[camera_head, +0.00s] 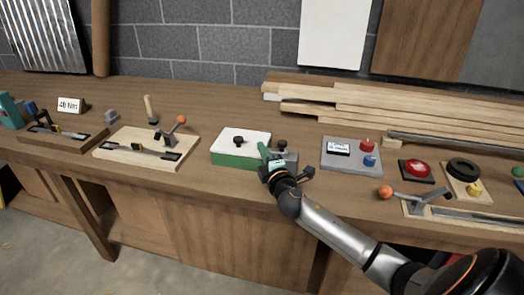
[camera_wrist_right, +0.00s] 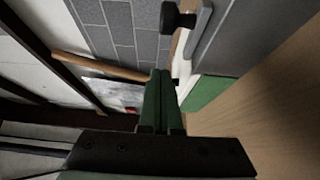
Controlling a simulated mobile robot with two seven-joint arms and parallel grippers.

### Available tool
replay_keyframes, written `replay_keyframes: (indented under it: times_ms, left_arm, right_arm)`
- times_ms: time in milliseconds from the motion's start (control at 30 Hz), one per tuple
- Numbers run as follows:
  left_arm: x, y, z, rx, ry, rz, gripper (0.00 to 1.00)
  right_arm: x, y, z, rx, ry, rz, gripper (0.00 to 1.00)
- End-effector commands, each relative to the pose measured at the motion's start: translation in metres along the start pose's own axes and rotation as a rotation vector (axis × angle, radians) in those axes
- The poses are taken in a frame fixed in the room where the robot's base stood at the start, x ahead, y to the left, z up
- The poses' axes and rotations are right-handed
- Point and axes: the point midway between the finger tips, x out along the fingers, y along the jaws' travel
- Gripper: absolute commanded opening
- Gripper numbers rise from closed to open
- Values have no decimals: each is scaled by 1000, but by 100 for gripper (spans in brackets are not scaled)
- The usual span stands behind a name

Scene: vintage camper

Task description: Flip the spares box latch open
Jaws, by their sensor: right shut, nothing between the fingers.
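A green box with a white lid (camera_head: 243,144), which I take for the spares box, sits near the bench's front edge. My right gripper (camera_head: 263,150) is shut and empty at the box's right front corner. In the right wrist view the green fingers (camera_wrist_right: 159,78) lie together, close to the green box side (camera_wrist_right: 205,92). A black knob (camera_wrist_right: 174,18) on a grey plate shows above them. Whether they touch is unclear. My left gripper is out of view.
Right of the box is a grey panel (camera_head: 340,163) with red and blue buttons. Left is a wooden board with a lever clamp (camera_head: 140,150). Stacked planks (camera_head: 400,112) lie behind at the right. Bare bench top lies behind the box.

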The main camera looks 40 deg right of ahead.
Motion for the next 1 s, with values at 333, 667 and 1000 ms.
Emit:
replay_keyframes:
  times_ms: [333, 667, 1000]
  left_arm:
    - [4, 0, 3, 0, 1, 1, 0]
    - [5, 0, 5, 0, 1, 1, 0]
    - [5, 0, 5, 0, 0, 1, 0]
  right_arm:
    - [-66, -3, 0, -2, 2, -4, 0]
    - [-91, -1, 0, -3, 1, -3, 0]
    - [-91, -1, 0, -2, 1, -2, 0]
